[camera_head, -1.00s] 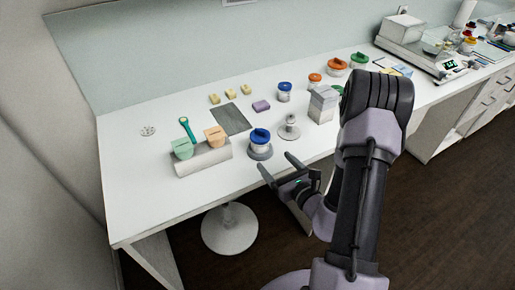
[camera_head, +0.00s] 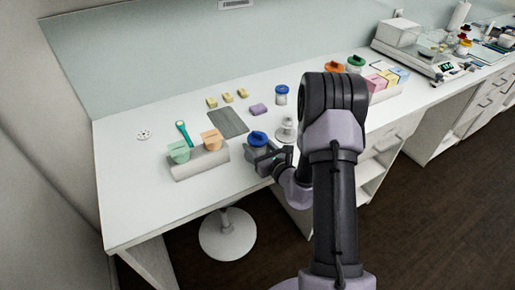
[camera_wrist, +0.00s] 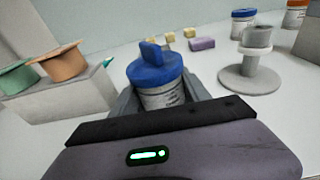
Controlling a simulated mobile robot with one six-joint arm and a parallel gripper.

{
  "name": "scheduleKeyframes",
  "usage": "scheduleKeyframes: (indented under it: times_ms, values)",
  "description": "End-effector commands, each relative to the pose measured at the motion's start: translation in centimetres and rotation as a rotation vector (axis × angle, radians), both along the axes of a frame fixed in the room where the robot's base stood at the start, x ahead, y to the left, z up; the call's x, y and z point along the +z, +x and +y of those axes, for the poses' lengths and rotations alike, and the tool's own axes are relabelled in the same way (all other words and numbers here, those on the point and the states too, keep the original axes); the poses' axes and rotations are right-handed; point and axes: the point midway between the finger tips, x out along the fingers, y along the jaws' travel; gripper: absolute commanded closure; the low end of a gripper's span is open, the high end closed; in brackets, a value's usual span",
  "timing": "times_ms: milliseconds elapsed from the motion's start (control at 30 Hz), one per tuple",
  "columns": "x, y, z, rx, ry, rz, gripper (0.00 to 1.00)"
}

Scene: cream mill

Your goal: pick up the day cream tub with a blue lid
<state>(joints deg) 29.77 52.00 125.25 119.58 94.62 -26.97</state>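A white tub with a blue lid (camera_head: 257,138) stands upright near the front edge of the bench. In the wrist view this blue-lidded tub (camera_wrist: 158,78) is straight ahead, between my fingers; its label is too small to read. My gripper (camera_head: 262,160) is low at the bench edge, its fingers open on either side of the tub. In the wrist view my gripper (camera_wrist: 163,100) shows finger parts left and right of the tub; contact is not clear. A second blue-lidded tub (camera_head: 281,94) stands farther back and also shows in the wrist view (camera_wrist: 243,22).
A grey block (camera_head: 201,162) with a green and an orange cup is to the left. A metal stand (camera_head: 286,131) is close on the right. A grey mat (camera_head: 227,123), yellow blocks (camera_head: 228,97) and a purple block (camera_head: 258,109) lie behind. Bench at far left is mostly clear.

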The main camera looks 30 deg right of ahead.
Motion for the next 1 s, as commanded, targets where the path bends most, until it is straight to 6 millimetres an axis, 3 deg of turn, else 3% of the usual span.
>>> scheduleKeyframes:
  times_ms: [33, 233, 267, 567, 800, 1000]
  values:
    - [0.0, 0.0, 0.0, 0.000, 0.000, 0.000, 0.59]
    - [0.0, 0.0, 0.0, 0.000, 0.000, 0.000, 0.98]
    - [0.0, 0.0, 0.0, 0.000, 0.000, -0.001, 1.00]
    - [0.6, 0.0, 0.0, 0.000, -0.001, -0.001, 1.00]
    - [4.1, 0.0, 0.0, 0.000, -0.002, -0.003, 1.00]
    - [4.0, -4.4, -0.3, -0.003, 0.001, 0.003, 1.00]
